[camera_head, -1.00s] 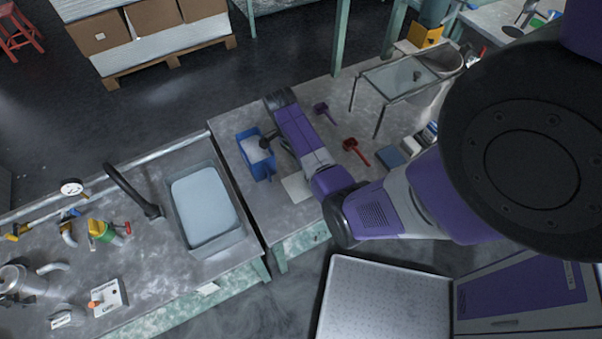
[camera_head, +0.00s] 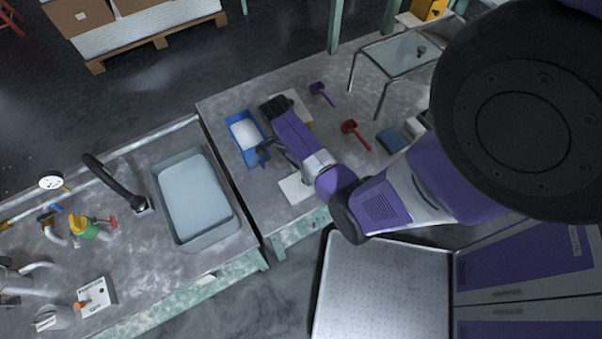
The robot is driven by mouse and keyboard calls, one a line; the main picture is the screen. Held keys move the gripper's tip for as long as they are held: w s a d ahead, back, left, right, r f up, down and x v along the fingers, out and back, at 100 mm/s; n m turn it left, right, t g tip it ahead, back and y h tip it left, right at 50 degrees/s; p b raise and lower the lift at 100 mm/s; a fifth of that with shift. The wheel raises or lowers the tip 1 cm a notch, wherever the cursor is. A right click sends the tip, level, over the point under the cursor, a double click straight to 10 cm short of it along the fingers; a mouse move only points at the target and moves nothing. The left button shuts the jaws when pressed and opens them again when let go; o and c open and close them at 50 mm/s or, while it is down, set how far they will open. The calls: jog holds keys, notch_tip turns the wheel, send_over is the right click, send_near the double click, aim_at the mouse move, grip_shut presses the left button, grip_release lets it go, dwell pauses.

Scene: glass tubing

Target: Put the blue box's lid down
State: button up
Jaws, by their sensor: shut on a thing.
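The blue box (camera_head: 240,121) sits on the grey bench just left of my arm, its top open and something white inside. A blue part (camera_head: 263,159), seen nearly edge-on at the box's near right corner, looks like its lid, but the angle hides most of it. My gripper (camera_head: 266,147) is at this right side of the box, pointing left. It is shut on the blue part there. The fingertips are small and dark, so the exact grip is hard to see.
A pale board (camera_head: 296,188) lies at the bench's front edge. A purple scoop (camera_head: 321,93), a red scoop (camera_head: 354,132) and a glass-topped stand (camera_head: 404,62) are right of my arm. A sink (camera_head: 197,198) lies to the left. A pale block (camera_head: 303,103) shows behind my wrist.

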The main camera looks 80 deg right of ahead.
jog(key=shift+f, duration=0.5)
jog(key=shift+r, duration=0.15)
jog(key=o, duration=1.4)
